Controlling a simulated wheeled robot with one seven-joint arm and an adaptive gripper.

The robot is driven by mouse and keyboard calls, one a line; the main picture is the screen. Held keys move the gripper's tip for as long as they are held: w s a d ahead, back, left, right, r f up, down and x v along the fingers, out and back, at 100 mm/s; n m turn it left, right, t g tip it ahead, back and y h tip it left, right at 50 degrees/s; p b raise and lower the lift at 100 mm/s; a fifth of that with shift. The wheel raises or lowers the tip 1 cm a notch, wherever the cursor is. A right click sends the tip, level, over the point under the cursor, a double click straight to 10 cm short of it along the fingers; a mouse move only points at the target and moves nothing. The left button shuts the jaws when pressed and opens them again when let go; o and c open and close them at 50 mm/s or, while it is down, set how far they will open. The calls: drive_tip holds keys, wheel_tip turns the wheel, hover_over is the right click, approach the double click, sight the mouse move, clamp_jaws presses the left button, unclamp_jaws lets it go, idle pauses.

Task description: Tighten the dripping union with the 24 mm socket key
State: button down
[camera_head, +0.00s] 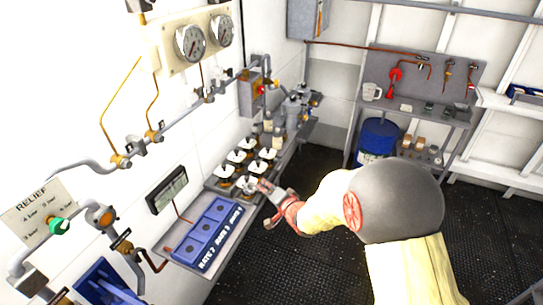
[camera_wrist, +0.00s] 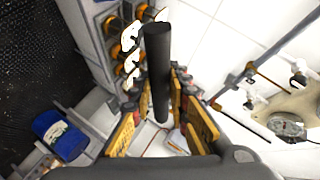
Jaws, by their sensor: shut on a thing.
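My gripper (camera_head: 268,200) is over the wall bench, between the blue bins and the tagged round pieces. In the wrist view my gripper (camera_wrist: 160,100) has its yellow-padded fingers closed around a dark cylindrical bar (camera_wrist: 157,60), apparently a socket key. The bar stands out lengthwise from between the fingers; no size mark is readable on it. Brass unions (camera_head: 120,160) sit on the grey wall pipe, with another union (camera_head: 152,135) to its right. No drip is visible, so I cannot tell which union leaks.
Several round pieces with white tags (camera_head: 247,144) stand on the bench. Blue labelled bins (camera_head: 205,235) are in front of them. A blue drum (camera_head: 378,140) stands by the shelf. The dark floor is mostly clear.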

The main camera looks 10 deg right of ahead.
drive_tip(key=r+g+p, duration=0.1)
drive_tip(key=r+h+p, duration=0.1)
drive_tip(key=s+a+r+g, duration=0.1)
drive_tip(key=r, duration=0.1)
drive_tip(key=shift+n+g+h+p, duration=0.3)
drive_tip(key=shift+p, duration=0.1)
drive_tip(key=s+r+n+g+h+p, duration=0.1)
drive_tip(key=s+r+g+h+p, duration=0.2)
drive_tip(key=r, duration=1.2)
drive_tip(key=s+g+p, duration=0.3)
drive_tip(key=s+p, duration=0.3)
drive_tip(key=s, duration=0.2)
drive_tip(key=shift+s+a+r+h+p, duration=0.2)
drive_tip(key=shift+s+a+h+p, duration=0.05)
drive_tip(key=shift+s+h+p, duration=0.1)
